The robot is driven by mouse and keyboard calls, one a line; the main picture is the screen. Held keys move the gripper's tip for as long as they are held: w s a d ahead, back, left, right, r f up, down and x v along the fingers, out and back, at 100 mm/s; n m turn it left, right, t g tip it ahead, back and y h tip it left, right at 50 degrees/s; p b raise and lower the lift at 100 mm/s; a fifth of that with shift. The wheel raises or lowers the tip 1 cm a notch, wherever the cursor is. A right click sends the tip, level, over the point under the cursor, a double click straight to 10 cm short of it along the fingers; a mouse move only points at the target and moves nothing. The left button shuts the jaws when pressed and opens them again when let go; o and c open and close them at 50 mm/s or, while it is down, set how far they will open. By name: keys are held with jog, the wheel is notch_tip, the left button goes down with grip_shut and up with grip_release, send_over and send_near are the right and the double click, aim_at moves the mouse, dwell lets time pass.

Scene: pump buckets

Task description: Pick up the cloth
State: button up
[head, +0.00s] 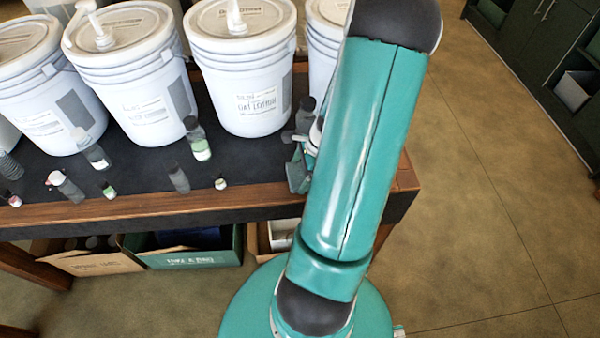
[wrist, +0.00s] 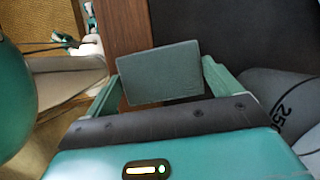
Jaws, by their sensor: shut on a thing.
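The cloth (wrist: 160,74) shows in the wrist view as a flat, grey-green rectangle, like a folded pad. My gripper (wrist: 164,80) is shut on it, with one green finger at each side edge. The cloth is over the table's wooden edge and dark top, and I cannot tell whether it touches the table. In the head view my gripper (head: 300,170) is at the right front of the table, mostly hidden behind my arm.
Large white pump buckets (head: 243,75) line the back of the table (head: 130,208). Several small bottles (head: 197,140) stand or lie before them. Below are a cardboard box (head: 95,263) and a green box (head: 190,258). Open floor (head: 480,220) lies to the right.

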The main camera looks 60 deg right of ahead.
aim_at(294, 174)
jog(key=shift+r, duration=0.5)
notch_tip(294, 174, up, 2)
jog(key=shift+r, duration=0.2)
jog(key=s+a+r, duration=0.8)
jog(key=s+r, duration=0.1)
jog(key=s, duration=0.2)
jog(key=shift+s+a+r, duration=0.15)
jog(key=shift+s+r, duration=0.05)
jog(key=shift+r, duration=0.1)
jog(key=shift+o, duration=1.3)
jog(key=shift+c, duration=0.9)
